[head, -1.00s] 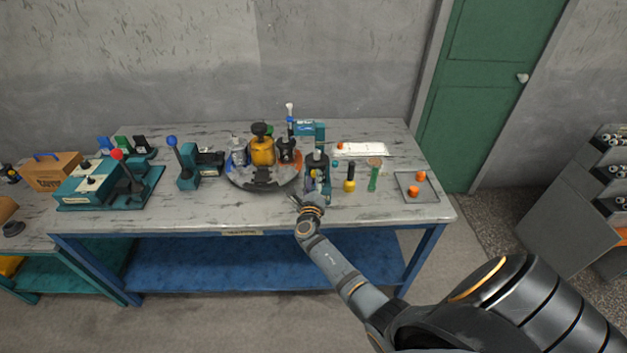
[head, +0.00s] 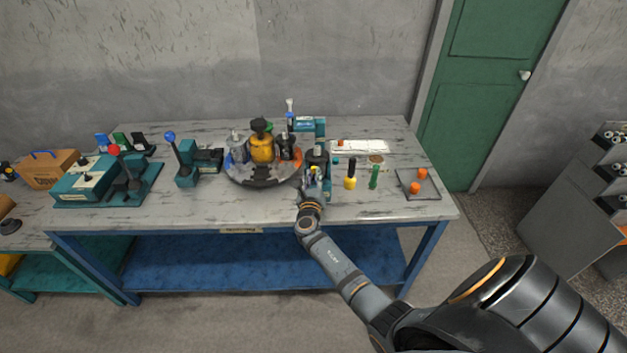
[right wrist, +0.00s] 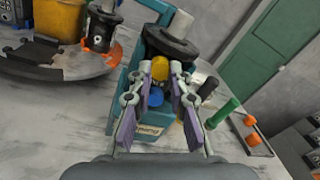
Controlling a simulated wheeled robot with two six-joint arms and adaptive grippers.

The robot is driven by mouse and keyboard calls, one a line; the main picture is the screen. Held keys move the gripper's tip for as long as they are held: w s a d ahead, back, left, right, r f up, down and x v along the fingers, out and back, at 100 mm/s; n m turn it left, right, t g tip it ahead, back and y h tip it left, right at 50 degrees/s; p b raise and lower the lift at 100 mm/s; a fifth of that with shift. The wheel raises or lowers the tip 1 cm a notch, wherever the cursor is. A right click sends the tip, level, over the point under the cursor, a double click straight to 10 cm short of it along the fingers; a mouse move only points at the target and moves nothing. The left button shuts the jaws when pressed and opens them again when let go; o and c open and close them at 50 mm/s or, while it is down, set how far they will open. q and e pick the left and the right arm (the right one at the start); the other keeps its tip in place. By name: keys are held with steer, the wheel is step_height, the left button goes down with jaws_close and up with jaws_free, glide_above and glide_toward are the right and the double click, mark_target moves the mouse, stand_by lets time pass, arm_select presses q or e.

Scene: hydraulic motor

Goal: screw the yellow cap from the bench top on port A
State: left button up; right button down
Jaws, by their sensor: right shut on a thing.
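The cap sits between the fingertips, close against the block. I cannot tell whether it is threaded on. A blue cap (right wrist: 155,97) shows just below it, on the block's face between the fingers. In the head view my right gripper (head: 312,188) partly covers that face. Port letters are not readable.
A round dark turntable (head: 262,178) with several parts stands just left of the block. A tray (head: 432,193) with orange pieces lies farther right. The bench front (head: 180,215) is clear.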

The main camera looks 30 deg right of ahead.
steer(key=shift+f+m+b, duration=0.1)
steer(key=shift+m+b, duration=0.25)
steer(key=shift+m, duration=0.45)
steer(key=shift+f+m+b, duration=0.1)
steer(key=shift+m+b, duration=0.75)
steer(key=shift+m, duration=0.35)
steer(key=m+b, duration=0.1)
steer(key=m, duration=0.1)
steer(key=shift+m, duration=0.3)
steer(key=shift+r, duration=0.2)
